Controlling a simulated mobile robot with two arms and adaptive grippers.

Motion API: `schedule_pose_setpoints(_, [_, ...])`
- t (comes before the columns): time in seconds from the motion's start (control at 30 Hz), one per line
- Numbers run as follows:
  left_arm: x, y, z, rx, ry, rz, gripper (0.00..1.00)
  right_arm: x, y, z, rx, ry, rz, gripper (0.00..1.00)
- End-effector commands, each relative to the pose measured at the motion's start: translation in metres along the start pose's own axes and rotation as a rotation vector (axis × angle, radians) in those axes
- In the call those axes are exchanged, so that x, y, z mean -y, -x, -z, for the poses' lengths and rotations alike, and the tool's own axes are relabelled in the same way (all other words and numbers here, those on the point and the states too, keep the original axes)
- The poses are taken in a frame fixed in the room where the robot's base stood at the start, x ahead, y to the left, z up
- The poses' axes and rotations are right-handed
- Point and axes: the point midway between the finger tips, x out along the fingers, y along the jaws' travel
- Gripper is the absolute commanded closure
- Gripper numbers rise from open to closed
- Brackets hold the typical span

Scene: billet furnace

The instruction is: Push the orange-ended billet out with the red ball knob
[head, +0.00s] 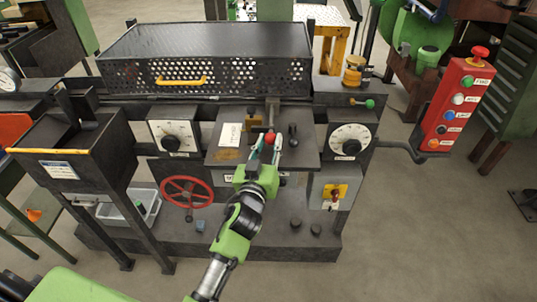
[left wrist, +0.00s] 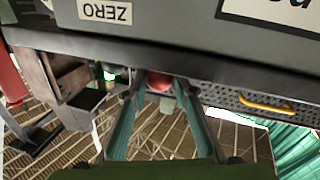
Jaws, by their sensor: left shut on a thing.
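The red ball knob (head: 269,137) is on the front of the dark furnace machine, at the end of a grey bar (head: 272,112) running away from me. My left gripper (head: 267,148) has its teal fingers on either side of the knob and is shut on it. The left wrist view shows the red ball knob (left wrist: 160,82) between the tips of my left gripper (left wrist: 160,92). I cannot make out the orange-ended billet; the inside of the furnace is hidden. My right gripper is not in view.
The perforated furnace cover (head: 208,55) with a yellow handle (head: 182,81) sits behind. Dials flank the front panel, with a red handwheel (head: 187,192) lower left. A red button box (head: 456,106) stands right. A dark hopper (head: 75,150) stands left. Floor is open at the right.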

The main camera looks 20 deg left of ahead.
Motion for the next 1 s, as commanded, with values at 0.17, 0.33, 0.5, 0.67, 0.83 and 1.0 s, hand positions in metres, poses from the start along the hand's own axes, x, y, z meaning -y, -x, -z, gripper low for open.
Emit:
schedule_pose_setpoints(0.17, [0.004, -0.017, 0.0, 0.001, 0.0, 0.0, 1.0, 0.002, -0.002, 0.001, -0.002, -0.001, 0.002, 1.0])
schedule_pose_setpoints(0.33, [0.004, -0.018, 0.0, 0.001, 0.0, 0.0, 1.0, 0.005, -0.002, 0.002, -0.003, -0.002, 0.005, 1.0])
schedule_pose_setpoints(0.5, [0.004, -0.017, 0.0, 0.001, 0.0, 0.0, 0.67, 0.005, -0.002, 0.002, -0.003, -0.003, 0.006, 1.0])
schedule_pose_setpoints(0.67, [0.004, -0.017, 0.001, 0.001, 0.0, 0.001, 0.58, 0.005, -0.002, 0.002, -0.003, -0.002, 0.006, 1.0])
schedule_pose_setpoints(0.83, [0.004, -0.017, 0.001, 0.001, 0.0, 0.001, 0.58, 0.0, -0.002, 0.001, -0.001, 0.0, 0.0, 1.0])
schedule_pose_setpoints(1.0, [0.004, -0.004, 0.0, 0.002, 0.002, 0.0, 0.58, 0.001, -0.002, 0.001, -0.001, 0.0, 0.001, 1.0])
